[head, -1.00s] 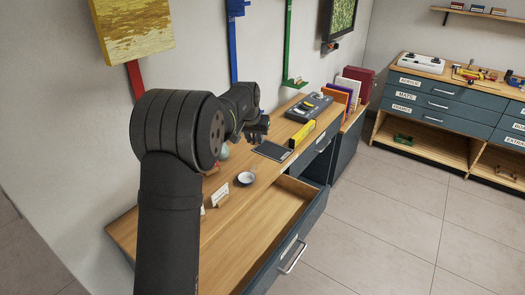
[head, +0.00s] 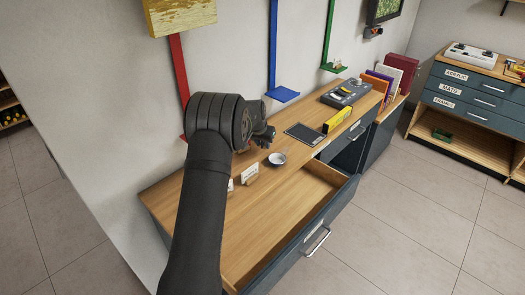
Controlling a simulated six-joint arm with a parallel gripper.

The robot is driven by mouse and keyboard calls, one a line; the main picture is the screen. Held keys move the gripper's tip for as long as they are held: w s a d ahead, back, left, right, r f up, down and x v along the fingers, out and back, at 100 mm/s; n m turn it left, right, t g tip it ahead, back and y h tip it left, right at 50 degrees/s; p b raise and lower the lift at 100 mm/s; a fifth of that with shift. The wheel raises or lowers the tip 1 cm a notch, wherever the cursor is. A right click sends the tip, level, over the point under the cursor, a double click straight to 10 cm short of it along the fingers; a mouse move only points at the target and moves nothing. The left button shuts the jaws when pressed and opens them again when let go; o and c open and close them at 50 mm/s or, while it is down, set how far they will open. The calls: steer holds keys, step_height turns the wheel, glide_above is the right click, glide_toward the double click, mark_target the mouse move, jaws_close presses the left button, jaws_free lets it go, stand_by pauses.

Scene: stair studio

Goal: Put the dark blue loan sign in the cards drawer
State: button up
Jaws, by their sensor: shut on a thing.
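A wide drawer (head: 318,238) at the desk front stands pulled out. Its label is too small to read. A narrower dark drawer space (head: 350,154) gapes to its right, so I cannot tell which is the cards drawer.
Small white cards (head: 249,173) stand left of the dish. A blue wall strip with a shelf (head: 283,94) rises behind.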

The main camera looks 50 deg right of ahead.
mark_target(263, 155)
steer(key=shift+w+f, duration=0.15)
steer(key=shift+w, duration=0.05)
steer(key=shift+f, duration=1.95)
steer(key=shift+f, duration=0.15)
steer(key=o, duration=0.6)
steer(key=shift+o, duration=0.2)
steer(key=v, duration=1.1)
steer(key=shift+a+r, duration=0.25)
steer(key=shift+r, duration=0.4)
steer(key=shift+c, duration=0.4)
